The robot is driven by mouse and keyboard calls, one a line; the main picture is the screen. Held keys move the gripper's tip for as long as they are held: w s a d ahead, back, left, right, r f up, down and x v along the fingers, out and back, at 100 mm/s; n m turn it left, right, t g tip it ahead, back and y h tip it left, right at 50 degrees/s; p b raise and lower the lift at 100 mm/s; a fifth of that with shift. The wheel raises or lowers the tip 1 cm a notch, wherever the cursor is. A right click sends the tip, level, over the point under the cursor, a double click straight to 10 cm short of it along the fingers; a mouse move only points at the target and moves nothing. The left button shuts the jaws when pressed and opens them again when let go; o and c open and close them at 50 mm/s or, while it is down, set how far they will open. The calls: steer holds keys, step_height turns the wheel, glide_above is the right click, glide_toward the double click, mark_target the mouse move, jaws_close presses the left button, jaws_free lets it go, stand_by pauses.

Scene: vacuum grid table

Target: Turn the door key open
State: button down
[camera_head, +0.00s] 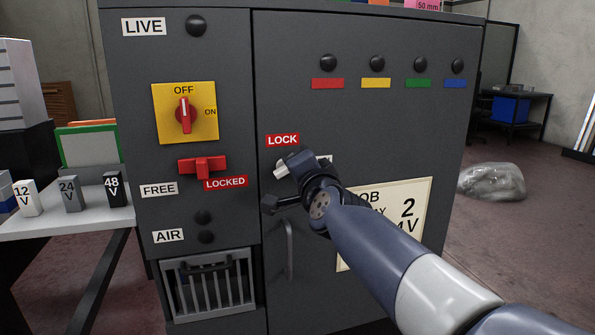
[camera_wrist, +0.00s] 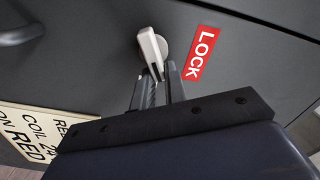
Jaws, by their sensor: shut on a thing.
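The door key (camera_wrist: 153,47) is a pale grey key on a round lock disc in the dark cabinet door (camera_head: 400,130). In the wrist view my gripper (camera_wrist: 158,78) is shut on the key's near end. In the head view the key (camera_head: 281,172) shows only as a small light piece beside my gripper (camera_head: 290,168), which covers the rest of the lock. A red LOCK label (camera_head: 283,140) sits just above the key; it also shows in the wrist view (camera_wrist: 201,53). A second white label right of the gripper is mostly hidden.
A door handle (camera_head: 289,248) is below my gripper. Left of the door are a red OFF/ON rotary switch (camera_head: 184,115) at OFF and a red lever (camera_head: 203,167) by FREE and LOCKED labels. A side table (camera_head: 60,222) holds small voltage blocks.

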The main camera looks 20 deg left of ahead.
steer(key=shift+a+f+m+b, duration=0.1)
steer(key=shift+f+m+b, duration=0.25)
steer(key=shift+m, duration=0.7)
steer(key=shift+a+f+m+b, duration=0.1)
steer(key=shift+f+m+b, duration=0.25)
steer(key=shift+m, duration=0.7)
steer(key=c, duration=1.4)
jaws_free()
steer(key=shift+s+a, duration=0.1)
steer(key=shift+a, duration=0.05)
steer(key=shift+c, duration=0.2)
steer(key=shift+r, duration=0.15)
steer(key=v, duration=1)
steer(key=shift+s+d+p, duration=0.25)
steer(key=shift+d+p, duration=0.1)
steer(key=shift+p, duration=0.05)
